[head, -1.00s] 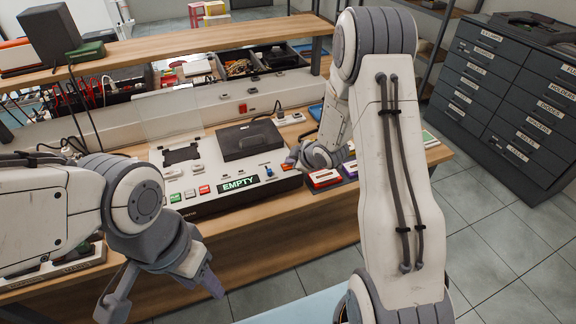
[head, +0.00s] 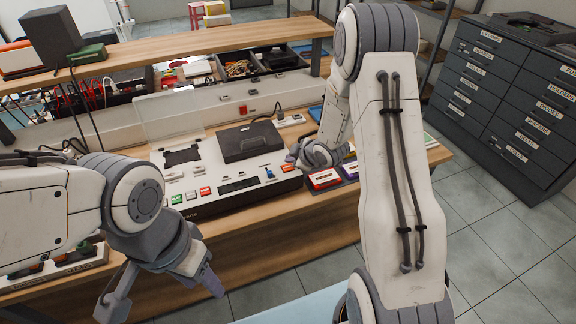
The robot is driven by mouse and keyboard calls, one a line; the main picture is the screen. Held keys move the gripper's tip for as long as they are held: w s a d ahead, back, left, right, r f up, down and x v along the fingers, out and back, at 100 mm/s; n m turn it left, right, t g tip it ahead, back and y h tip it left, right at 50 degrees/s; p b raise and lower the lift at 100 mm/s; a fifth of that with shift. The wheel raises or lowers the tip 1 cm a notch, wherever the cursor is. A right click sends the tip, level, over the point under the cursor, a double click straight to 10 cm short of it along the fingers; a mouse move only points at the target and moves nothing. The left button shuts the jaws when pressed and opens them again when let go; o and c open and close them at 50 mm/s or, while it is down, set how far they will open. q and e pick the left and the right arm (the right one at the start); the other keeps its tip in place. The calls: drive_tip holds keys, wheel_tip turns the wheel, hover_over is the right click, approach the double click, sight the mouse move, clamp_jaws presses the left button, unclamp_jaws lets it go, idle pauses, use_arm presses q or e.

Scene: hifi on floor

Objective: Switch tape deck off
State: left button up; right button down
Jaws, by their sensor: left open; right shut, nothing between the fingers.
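The tape deck (head: 222,205) is a white and black unit on the wooden bench. Its clear lid (head: 170,115) stands raised at the back left. A green button (head: 176,199) and a red button (head: 205,191) sit on its front left. Its display (head: 238,185) is dark, with no lit word. A blue knob or switch (head: 269,174) is to the right of the display. My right gripper (head: 292,158) is shut and empty at the deck's right front, close to that control; I cannot tell whether it touches. My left gripper (head: 162,298) is open and empty in front of the bench.
Cassettes, one red (head: 323,179), lie right of the deck. A black box (head: 249,141) sits on the deck's top right. A power strip (head: 290,120) is behind. A grey drawer cabinet (head: 500,100) stands at the right, with clear floor before it.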

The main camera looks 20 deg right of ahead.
sight(291, 169)
wheel_tip(291, 169, up, 6)
drive_tip(key=p, duration=0.5)
idle(0.5)
